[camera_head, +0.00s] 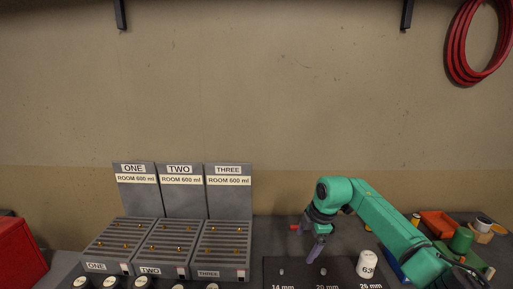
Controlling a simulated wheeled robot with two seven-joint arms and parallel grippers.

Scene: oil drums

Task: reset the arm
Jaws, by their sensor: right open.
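My right arm (385,220), green with dark joints, reaches in from the right and bends down at the wrist. My right gripper (315,250) points down above the back edge of a dark board and is open. No object shows between its fingers. A small red piece (295,228) shows just left of the wrist; I cannot tell what it is. My left gripper is not in view.
Three grey grated trays stand at left, labelled ONE (115,243), TWO (162,246) and THREE (210,250). The dark board (345,282) carries size labels. A white numbered cylinder (367,264) stands beside my forearm. A red box (20,252) and orange bin (438,222) flank the bench.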

